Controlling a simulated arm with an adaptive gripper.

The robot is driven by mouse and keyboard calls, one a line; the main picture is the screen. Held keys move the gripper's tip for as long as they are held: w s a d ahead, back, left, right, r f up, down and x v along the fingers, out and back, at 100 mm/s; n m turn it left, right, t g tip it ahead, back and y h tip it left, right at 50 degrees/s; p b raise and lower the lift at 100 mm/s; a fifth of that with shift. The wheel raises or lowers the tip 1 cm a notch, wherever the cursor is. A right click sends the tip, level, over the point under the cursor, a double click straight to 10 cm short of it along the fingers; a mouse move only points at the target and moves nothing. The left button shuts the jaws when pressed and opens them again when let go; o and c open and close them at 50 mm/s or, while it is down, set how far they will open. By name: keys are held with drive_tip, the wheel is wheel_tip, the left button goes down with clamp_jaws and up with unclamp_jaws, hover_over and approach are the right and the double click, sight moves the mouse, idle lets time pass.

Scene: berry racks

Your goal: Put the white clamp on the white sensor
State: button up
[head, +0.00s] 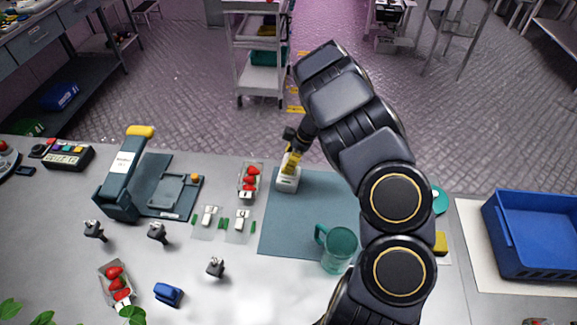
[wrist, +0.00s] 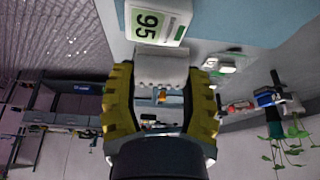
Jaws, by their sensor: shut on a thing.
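The white sensor (head: 287,183) stands at the far left corner of the blue-grey mat. It also shows at the top of the wrist view (wrist: 160,20), with a green-edged label reading 95. My gripper (head: 290,163) is just above the sensor in the head view. In the wrist view its yellow fingers are shut on the white clamp (wrist: 160,69), a pale ribbed piece. The clamp's edge lies right against the sensor's edge in that view; I cannot tell whether they touch. In the head view the clamp is mostly hidden by the fingers.
A strawberry punnet (head: 249,181) is close left of the sensor. A teal mug (head: 337,249) stands on the mat's (head: 290,225) near right part. Small black clamps (head: 157,232), a blue clamp (head: 169,294) and a teal device (head: 120,180) are left. A blue crate (head: 537,250) is right.

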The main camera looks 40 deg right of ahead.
drive_tip(key=shift+w+d+f, duration=0.1)
drive_tip(key=shift+w+f, duration=0.15)
drive_tip(key=shift+f, duration=1.65)
drive_tip(key=shift+f, duration=0.1)
drive_tip(key=o, duration=0.8)
drive_tip(key=v, duration=1.2)
drive_tip(key=shift+w, duration=0.1)
